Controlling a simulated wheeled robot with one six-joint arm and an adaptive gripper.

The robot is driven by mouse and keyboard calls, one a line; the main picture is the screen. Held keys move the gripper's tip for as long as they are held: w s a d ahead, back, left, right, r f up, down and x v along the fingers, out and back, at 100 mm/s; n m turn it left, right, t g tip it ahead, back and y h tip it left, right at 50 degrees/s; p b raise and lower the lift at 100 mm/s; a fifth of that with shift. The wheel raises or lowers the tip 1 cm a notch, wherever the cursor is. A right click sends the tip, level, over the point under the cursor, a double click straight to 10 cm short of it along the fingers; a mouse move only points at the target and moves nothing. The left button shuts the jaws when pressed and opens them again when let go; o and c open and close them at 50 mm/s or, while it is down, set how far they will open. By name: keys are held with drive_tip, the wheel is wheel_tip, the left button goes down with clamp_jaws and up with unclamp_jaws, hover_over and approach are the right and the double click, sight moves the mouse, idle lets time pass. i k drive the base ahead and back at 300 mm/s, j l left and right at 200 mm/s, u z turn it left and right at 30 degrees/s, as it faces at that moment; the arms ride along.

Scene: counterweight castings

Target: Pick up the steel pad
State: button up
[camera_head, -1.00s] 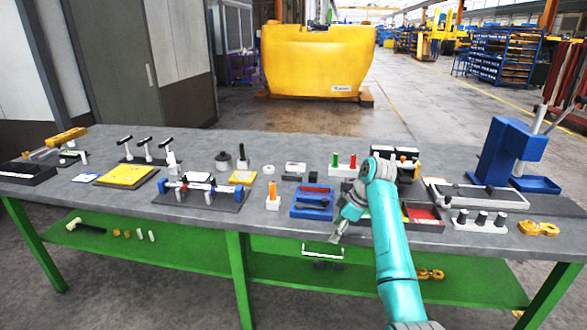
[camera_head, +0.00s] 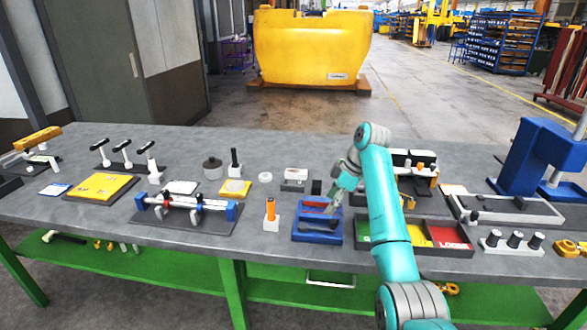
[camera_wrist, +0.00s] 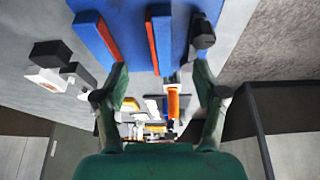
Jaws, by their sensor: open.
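My gripper (camera_head: 332,209) is over the blue fixture (camera_head: 318,238) at the bench's front edge. In the wrist view my gripper (camera_wrist: 161,85) is open, its two fingers apart with nothing between them. The blue fixture (camera_wrist: 132,12) fills the top of that view, with red-orange strips and a dark knob. I cannot tell for sure which piece is the steel pad. A pale grey block (camera_head: 295,176) and a small dark block (camera_head: 317,187) lie behind the fixture.
An orange-handled piece in a white base (camera_head: 271,214) stands left of the fixture. A tray with yellow, green and red sections (camera_head: 455,251) lies right, partly behind my arm. A blue press (camera_head: 530,160) stands at the far right. Bare bench shows in front of the rail fixture (camera_head: 187,208).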

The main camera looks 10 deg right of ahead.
sight(290, 174)
drive_tip(key=i, duration=1)
